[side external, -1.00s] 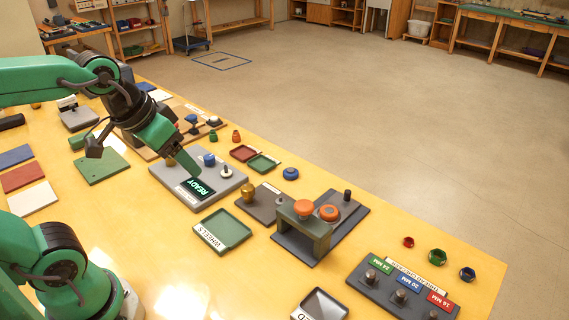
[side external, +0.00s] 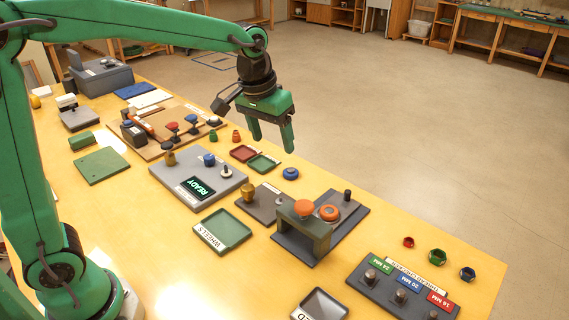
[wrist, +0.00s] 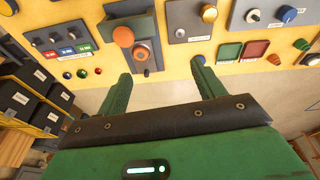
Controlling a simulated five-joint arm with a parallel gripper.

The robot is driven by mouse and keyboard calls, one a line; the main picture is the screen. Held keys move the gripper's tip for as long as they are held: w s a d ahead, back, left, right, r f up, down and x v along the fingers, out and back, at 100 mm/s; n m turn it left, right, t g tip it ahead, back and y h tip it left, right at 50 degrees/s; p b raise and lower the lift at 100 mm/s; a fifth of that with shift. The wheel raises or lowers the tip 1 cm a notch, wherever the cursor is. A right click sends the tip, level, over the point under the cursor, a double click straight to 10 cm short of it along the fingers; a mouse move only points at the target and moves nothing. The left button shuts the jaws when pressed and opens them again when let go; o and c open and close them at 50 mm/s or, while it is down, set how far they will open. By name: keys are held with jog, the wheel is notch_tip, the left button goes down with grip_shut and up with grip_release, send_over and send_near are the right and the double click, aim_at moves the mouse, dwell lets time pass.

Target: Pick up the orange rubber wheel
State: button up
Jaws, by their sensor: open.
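The orange rubber wheel (side external: 329,213) lies flat on a dark grey fixture plate (side external: 352,226), just right of a raised grey bracket topped by an orange knob (side external: 304,207). In the wrist view the wheel (wrist: 141,54) shows beyond the fingers, partly beside the larger orange knob (wrist: 123,37). My gripper (side external: 272,143) is open and empty, fingers pointing down, high above the table and up and left of the wheel in the side view. Its two fingers spread wide in the wrist view (wrist: 161,72). The green tray marked WHEELS (side external: 222,246) is empty.
A blue round part (side external: 291,173) lies on the table behind the fixture. A plate with a brass knob (side external: 248,192) stands left of the bracket. A black post (side external: 347,194) rises behind the wheel. A labelled plate with pegs (side external: 403,285) stands front right.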

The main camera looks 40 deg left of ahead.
jog(key=w+d+f+g, duration=0.1)
jog(key=w+d+f, duration=0.3)
jog(key=w+f, duration=0.25)
jog(key=g, duration=0.1)
send_over(329, 210)
notch_tip(329, 210, down, 8)
jog(key=r, duration=0.1)
jog(key=shift+w+d+f+n, duration=0.15)
jog(key=shift+d+f+n, duration=0.2)
jog(key=shift+f, duration=0.35)
jog(key=shift+a+f, duration=0.1)
jog(key=shift+f, duration=1.2)
jog(key=shift+a+f, duration=0.2)
jog(key=shift+f, duration=2.4)
